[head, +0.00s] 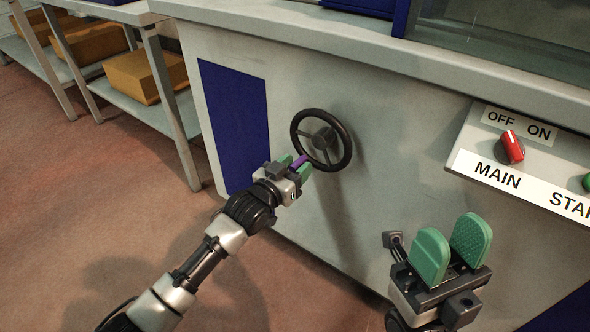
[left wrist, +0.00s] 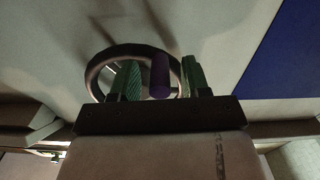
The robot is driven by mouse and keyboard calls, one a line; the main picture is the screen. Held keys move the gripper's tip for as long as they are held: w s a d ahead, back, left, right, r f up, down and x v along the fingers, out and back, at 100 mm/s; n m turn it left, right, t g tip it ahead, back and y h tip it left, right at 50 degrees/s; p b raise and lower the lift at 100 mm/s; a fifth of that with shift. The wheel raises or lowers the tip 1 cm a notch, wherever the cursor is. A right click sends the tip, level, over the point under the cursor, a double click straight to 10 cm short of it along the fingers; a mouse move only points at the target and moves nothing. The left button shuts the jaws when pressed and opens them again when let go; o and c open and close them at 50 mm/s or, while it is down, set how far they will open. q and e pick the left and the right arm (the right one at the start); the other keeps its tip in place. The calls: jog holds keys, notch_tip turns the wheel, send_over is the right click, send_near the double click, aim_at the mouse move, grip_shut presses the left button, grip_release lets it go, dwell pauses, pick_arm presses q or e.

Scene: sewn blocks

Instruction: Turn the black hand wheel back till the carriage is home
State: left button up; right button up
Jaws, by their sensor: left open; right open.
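The black hand wheel (head: 347,137) is mounted on the pale front of the machine and has a grey hub with spokes. A purple handle (head: 299,161) sticks out from the lower left of its rim. My left gripper (head: 297,168) is open at the purple handle. In the left wrist view the purple handle (left wrist: 160,76) lies between the two green fingers (left wrist: 158,80), closer to the right one, with the wheel (left wrist: 92,72) behind. My right gripper (head: 451,248) is open and empty, in front of the machine at lower right. The carriage cannot be made out.
A control panel (head: 470,137) with a red switch (head: 510,147) and the labels OFF, ON and MAIN juts out at right. A blue panel (head: 232,125) is left of the wheel. Shelves with yellow boxes (head: 142,78) stand at upper left. The floor at left is clear.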

pick_arm(q)
grip_shut()
dwell(0.5)
